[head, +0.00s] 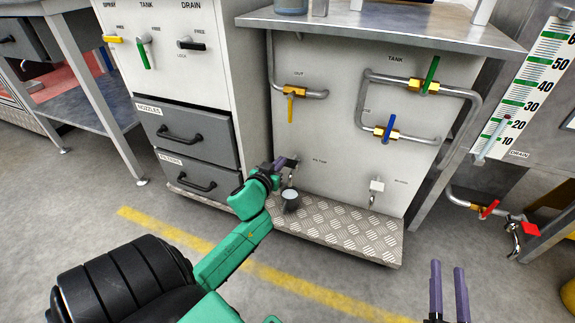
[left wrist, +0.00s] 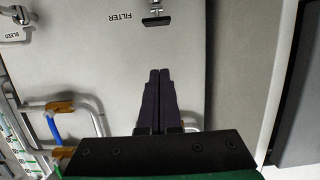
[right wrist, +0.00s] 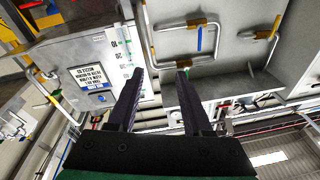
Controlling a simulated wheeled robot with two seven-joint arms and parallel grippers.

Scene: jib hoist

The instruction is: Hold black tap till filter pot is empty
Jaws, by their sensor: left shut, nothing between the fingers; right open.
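The black tap (head: 290,161) sits on the lower panel beside the FILTER label. In the left wrist view its black bar handle (left wrist: 156,21) shows on a metal stem, beyond my fingertips. My left gripper (head: 278,165) is at the tap in the head view, shut and empty; in the left wrist view its closed fingers (left wrist: 160,72) point at the handle with a small gap. A small dark cup with a pale top (head: 290,198) stands on the tread plate below the tap. I cannot tell the filter pot or its level. My right gripper (head: 448,264) is open and empty, away from the panel.
Yellow (head: 290,108), green (head: 431,74) and blue (head: 390,127) handles sit on the pipes. A BLEED tap (head: 376,187) is to the right. The tread plate (head: 350,232) juts out below. The floor in front is clear.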

